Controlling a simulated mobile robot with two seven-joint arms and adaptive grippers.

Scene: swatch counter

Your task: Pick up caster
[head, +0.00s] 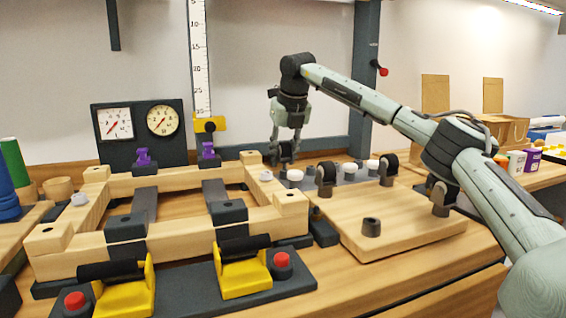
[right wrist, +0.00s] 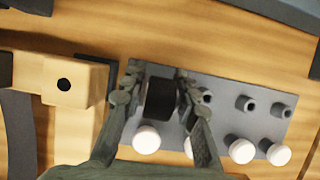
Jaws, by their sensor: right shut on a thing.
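In the right wrist view the fingers close on both sides of the caster's dark wheel (right wrist: 160,98). Whether it touches the plate is hard to tell. More casters stand at the wooden board: one at its left (head: 326,174), one at its back (head: 388,166) and one at its right (head: 440,196). My left gripper is not in view.
A grey plate (right wrist: 225,92) carries white knobs and grey pegs. A wooden frame (head: 75,233) with yellow clamps (head: 243,277) and red buttons fills the left. Cups (head: 516,164) stand at right.

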